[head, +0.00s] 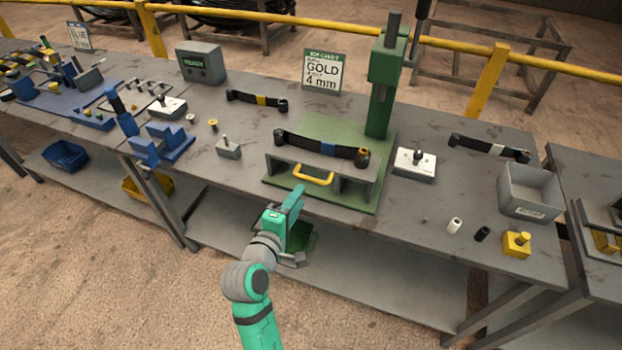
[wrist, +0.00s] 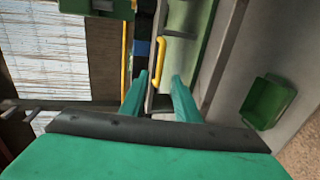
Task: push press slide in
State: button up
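The press slide is a grey fixture (head: 353,189) with a yellow handle (head: 312,175) on its front, sitting on the front part of the green press base (head: 376,201). A dark leaf spring with a blue band (head: 328,148) lies across the slide. The green press column (head: 381,95) stands behind. My gripper (head: 292,205) is in front of the table edge, below and left of the handle, apart from it. In the wrist view its two green fingers (wrist: 158,95) are spread with nothing between them; the yellow handle (wrist: 161,60) shows just beyond them.
A sign reading GOLD 4 mm (head: 323,72) stands behind the press. A white block with a peg (head: 414,164) is right of the base, and a grey bin (head: 530,190) is farther right. Blue fixtures (head: 160,145) stand left. A green bin (wrist: 268,101) is below the tabletop.

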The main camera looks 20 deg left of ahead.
aim_at(310, 180)
jog(key=x, duration=1)
jog(key=shift+w, duration=0.25)
jog(key=shift+c, duration=0.6)
grip_shut()
